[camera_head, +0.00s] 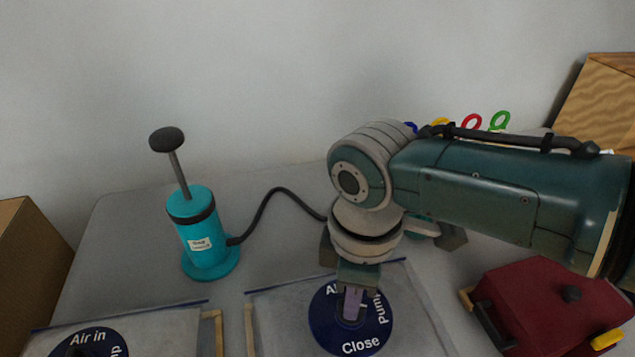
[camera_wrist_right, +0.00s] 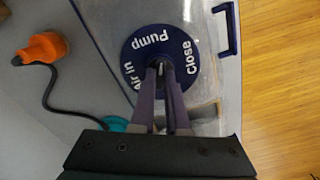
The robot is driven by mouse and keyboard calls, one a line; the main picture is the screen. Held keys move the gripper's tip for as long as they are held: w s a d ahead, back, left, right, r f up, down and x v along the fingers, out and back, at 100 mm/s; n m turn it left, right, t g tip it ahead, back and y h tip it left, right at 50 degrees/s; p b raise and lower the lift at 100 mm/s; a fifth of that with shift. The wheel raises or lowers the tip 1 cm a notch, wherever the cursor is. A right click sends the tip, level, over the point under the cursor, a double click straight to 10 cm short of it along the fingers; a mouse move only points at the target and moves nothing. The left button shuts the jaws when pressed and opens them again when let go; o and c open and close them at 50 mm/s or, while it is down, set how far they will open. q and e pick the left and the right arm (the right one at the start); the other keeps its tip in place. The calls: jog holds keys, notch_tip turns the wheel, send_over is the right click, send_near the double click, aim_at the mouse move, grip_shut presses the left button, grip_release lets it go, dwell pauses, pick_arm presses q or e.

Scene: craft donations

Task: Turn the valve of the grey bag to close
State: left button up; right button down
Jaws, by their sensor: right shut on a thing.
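The grey bag (camera_head: 280,322) lies flat on the table at the bottom middle of the head view. Its valve is a dark blue disc (camera_head: 378,335) lettered "Air in", "Pump" and "Close" in white; the disc also shows in the wrist view (camera_wrist_right: 183,73). My right gripper (camera_head: 351,305) points down over the disc's middle, its purple fingers (camera_wrist_right: 161,75) shut on the small dark valve knob. The fingers cover most of the knob, so I cannot tell which label it points at. My left gripper is not in view.
A teal pump (camera_head: 202,243) with a black hose stands left of my arm. A second bag's disc (camera_head: 88,343) is at the lower left. A dark red case (camera_head: 550,300) lies at right. The wrist view shows an orange object (camera_wrist_right: 43,47) with a hose.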

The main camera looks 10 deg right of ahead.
jog(key=m+p, duration=0.1)
jog(key=m, duration=0.5)
jog(key=shift+m+p, duration=0.3)
jog(key=m, duration=0.3)
jog(key=shift+p, duration=0.3)
jog(key=shift+m, duration=1.6)
jog(key=c, duration=0.9)
grip_release()
jog(key=shift+r, duration=0.1)
